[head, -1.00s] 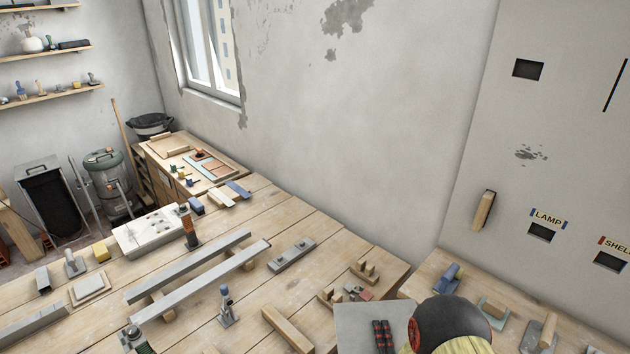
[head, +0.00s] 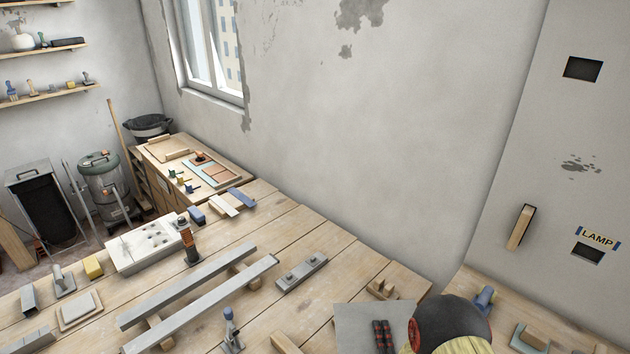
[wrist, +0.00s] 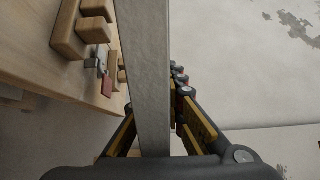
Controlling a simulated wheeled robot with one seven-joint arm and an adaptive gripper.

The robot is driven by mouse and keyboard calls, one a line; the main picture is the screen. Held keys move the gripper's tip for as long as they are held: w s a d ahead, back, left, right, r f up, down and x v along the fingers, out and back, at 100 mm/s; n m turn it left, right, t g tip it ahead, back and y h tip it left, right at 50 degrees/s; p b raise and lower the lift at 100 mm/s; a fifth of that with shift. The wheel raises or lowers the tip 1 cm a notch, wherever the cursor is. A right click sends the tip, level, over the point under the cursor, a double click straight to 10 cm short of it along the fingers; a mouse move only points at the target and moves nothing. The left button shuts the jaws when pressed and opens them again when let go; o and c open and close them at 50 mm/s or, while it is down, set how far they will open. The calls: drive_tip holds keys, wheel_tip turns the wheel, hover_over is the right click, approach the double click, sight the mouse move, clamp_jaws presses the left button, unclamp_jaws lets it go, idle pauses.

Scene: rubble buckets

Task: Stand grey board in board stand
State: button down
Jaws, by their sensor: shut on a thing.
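The grey board (head: 352,322) is a flat, pale grey panel at the bottom of the head view, just left of my black-and-yellow wrist. My gripper (head: 383,335) is shut on it. In the wrist view the board (wrist: 147,60) shows edge-on as a long strip between the fingers of my gripper (wrist: 155,135). A wooden piece with upright blocks (head: 382,288), which looks like the board stand, sits on the bench's right end just behind the board. Wooden blocks with gaps also show left of the board in the wrist view (wrist: 68,38). The board is apart from them; its lower part is hidden.
Two long grey bars (head: 205,300) lie across wooden supports on the bench. A grey block with knobs (head: 302,273) lies right of them. A blue-topped tool (head: 230,330) stands in front. A second bench (head: 470,300) with small tools is at right, near the wall.

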drive_tip(key=shift+w+a+f+b, duration=0.1)
drive_tip(key=shift+w+f+b, duration=0.05)
drive_tip(key=shift+f+b, duration=0.7)
drive_tip(key=shift+w+a+f+b, duration=0.1)
drive_tip(key=shift+w+f+b, duration=0.1)
drive_tip(key=shift+f+b, duration=0.7)
drive_tip(key=shift+w+f+b, duration=0.15)
drive_tip(key=shift+f+b, duration=0.55)
drive_tip(key=shift+f, duration=0.25)
drive_tip(key=shift+f, duration=0.15)
